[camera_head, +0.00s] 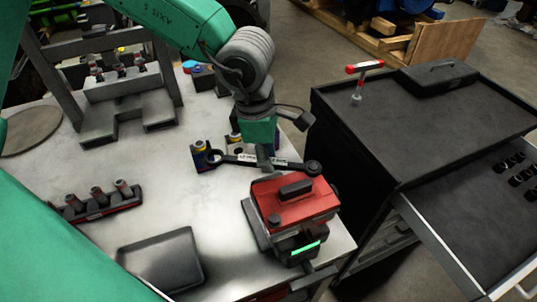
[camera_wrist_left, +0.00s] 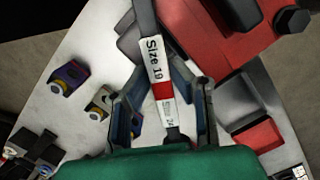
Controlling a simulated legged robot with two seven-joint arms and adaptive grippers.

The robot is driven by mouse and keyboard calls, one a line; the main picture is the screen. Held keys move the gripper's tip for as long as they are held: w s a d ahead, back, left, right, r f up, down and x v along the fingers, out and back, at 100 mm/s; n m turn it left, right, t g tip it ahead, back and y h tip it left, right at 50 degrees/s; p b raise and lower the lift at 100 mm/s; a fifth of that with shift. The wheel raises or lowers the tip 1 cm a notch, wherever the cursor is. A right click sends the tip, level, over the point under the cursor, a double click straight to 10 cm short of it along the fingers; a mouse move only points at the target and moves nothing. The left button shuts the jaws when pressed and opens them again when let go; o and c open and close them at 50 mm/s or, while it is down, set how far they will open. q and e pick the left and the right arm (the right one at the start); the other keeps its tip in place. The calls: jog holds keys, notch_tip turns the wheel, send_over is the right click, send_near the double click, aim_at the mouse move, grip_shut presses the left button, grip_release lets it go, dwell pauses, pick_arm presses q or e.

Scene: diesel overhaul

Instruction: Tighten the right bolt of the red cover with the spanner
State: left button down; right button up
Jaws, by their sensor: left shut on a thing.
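My left gripper (camera_head: 265,160) is shut on the dark spanner (camera_head: 238,159) around mid-handle. In the left wrist view, the gripper (camera_wrist_left: 160,110) has its fingers on both sides of the spanner (camera_wrist_left: 158,60), whose label reads "Size 19". The red cover (camera_head: 310,208) sits on a dark block at the table's right side, with a black handle on top. The spanner's right end (camera_head: 313,168) is at the cover's far right corner; I cannot tell whether it is seated on a bolt, and the right bolt is hidden. Another black bolt (camera_head: 274,220) shows at the near left.
A grey tray (camera_head: 160,262) and a rack of several sockets (camera_head: 100,203) lie on the table. Coloured parts (camera_head: 200,150) stand near the spanner's left end. A black tool cabinet (camera_head: 420,125) with a red-handled tool (camera_head: 364,68) stands on the right.

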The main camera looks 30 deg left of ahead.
pick_arm(q)
jog(key=shift+w+a+r+m+p, duration=0.1)
jog(key=shift+w+m+p, duration=0.3)
jog(key=shift+m, duration=0.1)
jog(key=shift+w+a+m, duration=0.2)
jog(key=shift+w+m, duration=0.45)
jog(key=shift+m, duration=0.25)
jog(key=shift+w+m+g, duration=0.4)
jog(key=shift+w+m, duration=0.65)
jog(key=shift+m, duration=0.25)
jog(key=w+m, duration=0.2)
jog(key=shift+d+m, duration=0.25)
jog(key=shift+m, duration=0.05)
